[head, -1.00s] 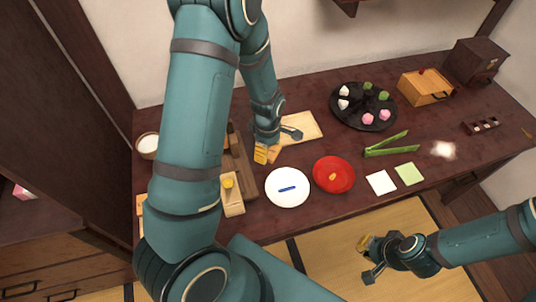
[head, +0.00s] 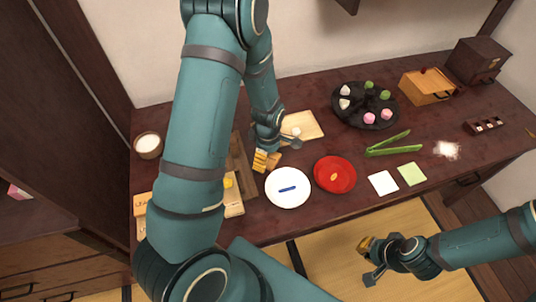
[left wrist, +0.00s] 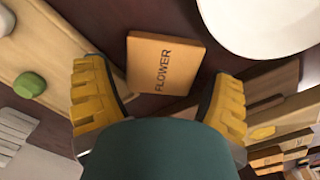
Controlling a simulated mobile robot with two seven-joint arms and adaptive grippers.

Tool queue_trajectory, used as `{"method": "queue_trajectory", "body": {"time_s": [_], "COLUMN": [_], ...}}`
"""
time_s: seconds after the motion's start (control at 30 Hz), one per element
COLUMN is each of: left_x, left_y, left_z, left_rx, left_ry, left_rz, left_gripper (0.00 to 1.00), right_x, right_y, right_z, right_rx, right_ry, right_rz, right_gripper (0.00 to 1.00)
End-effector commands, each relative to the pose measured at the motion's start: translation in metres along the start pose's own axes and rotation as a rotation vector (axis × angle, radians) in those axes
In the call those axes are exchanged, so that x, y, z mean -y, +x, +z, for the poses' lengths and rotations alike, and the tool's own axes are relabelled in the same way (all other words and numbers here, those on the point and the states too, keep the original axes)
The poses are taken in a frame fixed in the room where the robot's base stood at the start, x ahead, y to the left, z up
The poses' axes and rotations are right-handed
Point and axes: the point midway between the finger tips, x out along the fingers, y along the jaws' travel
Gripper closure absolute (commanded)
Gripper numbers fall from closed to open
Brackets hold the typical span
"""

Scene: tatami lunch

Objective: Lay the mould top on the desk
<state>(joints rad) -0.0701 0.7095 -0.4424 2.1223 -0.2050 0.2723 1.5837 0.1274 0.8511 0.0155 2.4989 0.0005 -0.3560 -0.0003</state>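The mould top, a flat wooden block marked FLOWER (left wrist: 165,65), lies on the dark desk (head: 215,237) in the left wrist view. My left gripper (head: 265,160) is just above it; in the left wrist view its two yellow fingers (left wrist: 160,95) stand apart on either side, with gaps to the block. In the head view the block is hard to tell from the fingers. A wooden mould piece with a yellow round in it (left wrist: 262,132) is at the right of the wrist view. My right gripper (head: 366,260) is empty and looks open, in front of the desk.
The white plate (head: 288,202) and red plate (head: 334,188) are close by. A wooden board (head: 312,122) with a white ball (head: 296,131) is behind. Green tongs (head: 388,150), a black sweets tray (head: 345,117) and paper squares (head: 382,183) are to the right.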

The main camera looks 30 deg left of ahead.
Motion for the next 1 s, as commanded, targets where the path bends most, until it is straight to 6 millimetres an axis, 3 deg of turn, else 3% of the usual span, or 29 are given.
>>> {"method": "queue_trajectory", "body": {"time_s": [0.47,1.0], "left_x": [0.0,-0.001], "left_y": [-0.01,-0.113], "left_z": [0.0,0.001], "left_rx": [0.0,0.001], "left_ry": [0.001,0.001], "left_rz": [0.001,0.003], "left_gripper": [0.06,0.06], "right_x": [0.003,0.014], "right_y": [-0.007,-0.039], "right_z": [0.0,0.003], "right_rx": [0.002,0.018], "right_ry": [0.0,0.003], "right_rz": [0.0,-0.001], "right_gripper": [1.0,1.0]}}
